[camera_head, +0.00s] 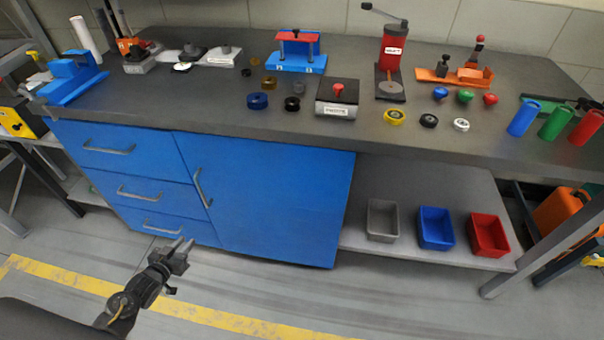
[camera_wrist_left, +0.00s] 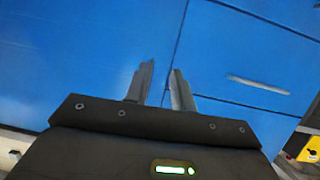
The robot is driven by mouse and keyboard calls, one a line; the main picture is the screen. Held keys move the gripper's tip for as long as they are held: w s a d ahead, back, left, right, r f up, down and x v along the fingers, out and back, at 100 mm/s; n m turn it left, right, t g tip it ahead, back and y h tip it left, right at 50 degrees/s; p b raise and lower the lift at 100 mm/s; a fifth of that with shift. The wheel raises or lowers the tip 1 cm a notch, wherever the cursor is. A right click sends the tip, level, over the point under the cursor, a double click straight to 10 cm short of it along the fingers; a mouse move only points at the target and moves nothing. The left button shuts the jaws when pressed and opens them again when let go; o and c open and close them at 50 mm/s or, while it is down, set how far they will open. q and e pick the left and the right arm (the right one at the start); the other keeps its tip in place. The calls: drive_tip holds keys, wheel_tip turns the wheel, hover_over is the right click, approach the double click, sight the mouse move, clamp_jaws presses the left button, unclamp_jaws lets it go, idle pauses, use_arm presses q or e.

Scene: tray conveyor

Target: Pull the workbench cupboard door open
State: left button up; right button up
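The blue cupboard door (camera_head: 270,205) of the workbench is closed, flush with the front, in the head view. Its grey upright handle (camera_head: 202,188) is near the door's left edge. My left gripper (camera_head: 184,250) is in front of and below the handle, apart from it, near the lower drawers. In the left wrist view its two fingers (camera_wrist_left: 160,85) are parted with nothing between them, facing the blue front (camera_wrist_left: 90,50). A grey bar handle (camera_wrist_left: 258,84) shows at the right of that view. My right gripper is not in view.
Three blue drawers with bar handles (camera_head: 108,148) are left of the door. An open shelf (camera_head: 365,240) with grey, blue and red bins is to the right. Many small items stand on the dark worktop (camera_head: 220,110). The floor (camera_head: 290,295) in front is clear.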

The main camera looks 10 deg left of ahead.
use_arm(q)
drive_tip(key=w+r+m+t+h+b, duration=0.25)
drive_tip(key=w+r+t+b, duration=0.2)
drive_tip(key=r, duration=0.55)
drive_tip(key=w+d+b, duration=0.1)
drive_tip(key=w, duration=1)
drive_tip(key=shift+r+n+g, duration=0.35)
drive_tip(key=shift+d, duration=0.1)
clamp_jaws()
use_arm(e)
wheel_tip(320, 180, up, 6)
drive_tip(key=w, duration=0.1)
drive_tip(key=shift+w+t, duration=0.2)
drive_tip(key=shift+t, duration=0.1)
